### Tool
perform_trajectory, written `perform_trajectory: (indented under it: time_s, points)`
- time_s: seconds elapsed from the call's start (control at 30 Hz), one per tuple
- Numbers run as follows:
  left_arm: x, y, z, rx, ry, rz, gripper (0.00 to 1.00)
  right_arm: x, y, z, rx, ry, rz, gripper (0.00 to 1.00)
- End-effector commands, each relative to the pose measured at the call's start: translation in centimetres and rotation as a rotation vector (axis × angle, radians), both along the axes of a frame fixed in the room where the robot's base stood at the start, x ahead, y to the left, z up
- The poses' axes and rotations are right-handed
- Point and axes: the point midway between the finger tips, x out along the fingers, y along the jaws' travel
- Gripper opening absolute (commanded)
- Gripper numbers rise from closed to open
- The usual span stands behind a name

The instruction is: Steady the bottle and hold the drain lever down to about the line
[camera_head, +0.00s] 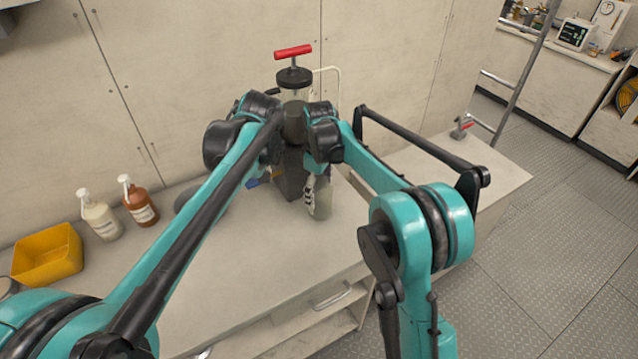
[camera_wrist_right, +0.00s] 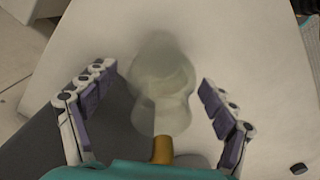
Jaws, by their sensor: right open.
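A pale, translucent bottle (camera_head: 323,201) stands on the bench below a tall device with a red T-handle (camera_head: 293,51), a black cap (camera_head: 293,78) and a dark body. In the right wrist view the bottle (camera_wrist_right: 160,85) is between the spread fingers of my right gripper (camera_wrist_right: 154,78), with gaps on both sides. A brass-coloured piece (camera_wrist_right: 162,149) shows below the bottle there. In the head view my right gripper (camera_head: 309,194) is beside the bottle. My left gripper is mostly hidden behind my arm near the device; its jaws cannot be judged. I cannot make out the drain lever or the line.
A yellow bin (camera_head: 47,256), a white pump bottle (camera_head: 99,214) and a brown pump bottle (camera_head: 139,203) stand at the bench's left. A small red-handled fitting (camera_head: 462,127) is at the right. The bench (camera_head: 255,265) is clear in front; a wall closes the back.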

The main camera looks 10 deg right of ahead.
Motion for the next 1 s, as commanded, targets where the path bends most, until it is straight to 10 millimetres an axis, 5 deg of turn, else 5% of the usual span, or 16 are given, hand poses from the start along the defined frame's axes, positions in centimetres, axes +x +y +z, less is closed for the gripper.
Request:
perform_trajectory:
  time_s: [0.23, 0.43, 0.7, 0.73, 0.87, 1.0]
  points:
    - [0.00, 0.00, 0.00, 0.000, 0.000, 0.000, 0.34, 0.00, 0.00, -0.07, 0.000, 0.000, 0.000, 0.82]
    - [0.00, 0.00, 0.00, 0.000, 0.000, 0.000, 0.34, 0.00, 0.00, -0.05, 0.000, 0.000, 0.000, 0.31]
    - [0.00, 0.00, 0.00, 0.000, 0.000, 0.000, 0.34, 0.00, 0.00, -0.05, 0.000, 0.000, 0.000, 0.31]
    - [0.00, 0.00, 0.00, 0.000, 0.000, 0.000, 0.34, 0.00, 0.00, -0.05, 0.000, 0.000, 0.000, 0.52]
    - [0.00, 0.00, 0.00, 0.000, 0.000, 0.000, 0.34, 0.00, 0.00, -0.05, 0.000, 0.000, 0.000, 0.20]
    - [0.00, 0.00, 0.00, 0.000, 0.000, 0.000, 0.34, 0.00, 0.00, -0.05, 0.000, 0.000, 0.000, 0.20]
